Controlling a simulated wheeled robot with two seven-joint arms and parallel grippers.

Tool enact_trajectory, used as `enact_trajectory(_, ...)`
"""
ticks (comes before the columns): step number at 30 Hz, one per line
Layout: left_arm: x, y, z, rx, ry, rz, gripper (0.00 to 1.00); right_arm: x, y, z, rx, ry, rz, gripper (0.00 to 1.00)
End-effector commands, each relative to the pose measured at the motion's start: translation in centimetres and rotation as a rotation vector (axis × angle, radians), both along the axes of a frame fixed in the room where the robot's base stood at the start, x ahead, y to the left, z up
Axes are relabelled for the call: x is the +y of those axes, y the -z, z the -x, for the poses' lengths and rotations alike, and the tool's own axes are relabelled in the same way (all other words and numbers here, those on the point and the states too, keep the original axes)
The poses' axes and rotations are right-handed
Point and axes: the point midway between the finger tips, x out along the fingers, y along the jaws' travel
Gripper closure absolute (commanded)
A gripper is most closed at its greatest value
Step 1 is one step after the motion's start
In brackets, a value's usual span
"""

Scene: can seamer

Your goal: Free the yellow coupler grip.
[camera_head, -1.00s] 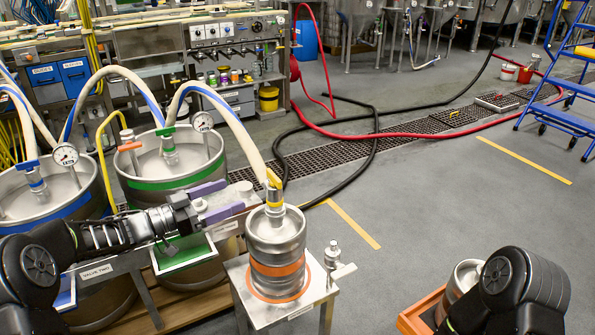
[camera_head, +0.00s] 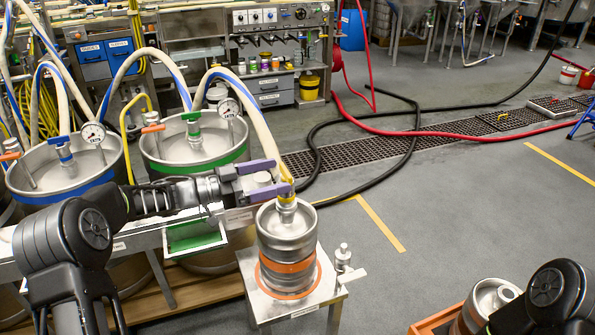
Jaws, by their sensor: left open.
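The yellow coupler grip (camera_head: 287,181) sits on the metal coupler atop the small steel keg (camera_head: 287,230) with orange bands. A pale hose runs up and left from it. My left gripper (camera_head: 279,176) reaches in from the left, its two purple fingers open at the grip's height. The fingertips are at or very near the grip and partly overlap it in the picture. I cannot tell whether they touch it or stand around it. My right gripper is out of view; only part of that arm shows at lower right.
The small keg stands on a metal stand (camera_head: 255,290), with a small metal fitting (camera_head: 343,258) beside it. Two larger kegs, one green-banded (camera_head: 190,150) and one blue-banded (camera_head: 62,170), stand at left. Another keg (camera_head: 487,305) sits in an orange tray at lower right. Open floor lies right of the stand.

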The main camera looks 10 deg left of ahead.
Motion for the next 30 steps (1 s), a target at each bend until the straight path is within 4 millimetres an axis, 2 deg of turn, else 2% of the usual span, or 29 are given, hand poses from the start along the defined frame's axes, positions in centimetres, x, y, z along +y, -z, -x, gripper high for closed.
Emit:
enact_trajectory(6,-3.0,0.1,-1.8,-0.001,0.003,0.002,0.13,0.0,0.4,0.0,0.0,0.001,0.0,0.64)
enact_trajectory(12,-5.1,0.1,-3.1,-0.001,0.002,0.0,0.13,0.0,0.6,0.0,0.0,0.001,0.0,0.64)
enact_trajectory(23,-5.5,0.0,-3.5,0.0,0.0,0.0,0.13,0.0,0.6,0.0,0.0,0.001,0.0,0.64)
enact_trajectory(30,-5.5,0.0,-3.5,0.0,0.0,0.0,0.32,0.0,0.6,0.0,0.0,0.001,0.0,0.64)
